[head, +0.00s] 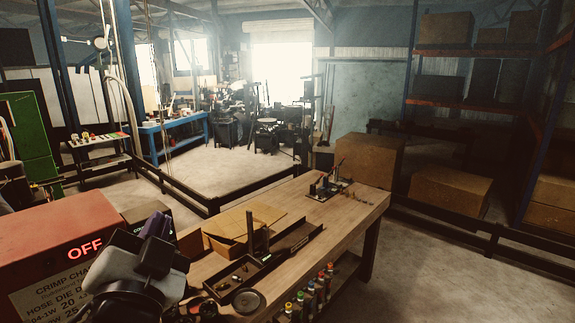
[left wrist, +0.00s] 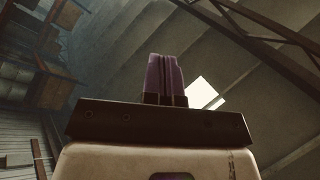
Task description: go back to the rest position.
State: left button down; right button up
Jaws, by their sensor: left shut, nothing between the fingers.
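My left gripper (head: 158,224) is at the lower left of the head view, raised in front of the red crimper (head: 60,235) with its lit OFF sign. Its purple fingers are shut together and empty; they also show closed in the left wrist view (left wrist: 165,78), pointing up towards the roof. The gripper hides part of the crimper's label and the near left end of the workbench. My right gripper is not in view.
The wooden workbench (head: 335,225) carries a cardboard box (head: 245,225), a dark tray (head: 225,283) and a small rack (head: 322,188) of upright items. Several coloured-capped items (head: 310,295) line its front side. Dark low rails and shelving (head: 470,104) stand beyond it.

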pick_arm(q)
jog(key=s+a+f+n+g+h+p, duration=0.1)
jog(key=s+f+g, duration=0.2)
jog(key=f, duration=0.8)
jog(key=s+a+f+n+g+h, duration=0.1)
jog(key=s+a+f+n+g, duration=0.15)
jog(key=f, duration=0.75)
jog(key=s+f+g+h+p, duration=0.1)
jog(key=s+f+g, duration=0.25)
jog(key=f, duration=0.75)
jog(key=s+f+n+g+p, duration=0.1)
jog(key=s+f+g, duration=0.7)
jog(key=s+f, duration=1.1)
jog(key=shift+s+a+n, duration=0.3)
jog(key=shift+s+n, duration=0.05)
jog(key=shift+s, duration=0.9)
jog(key=c, duration=1.8)
grip_release()
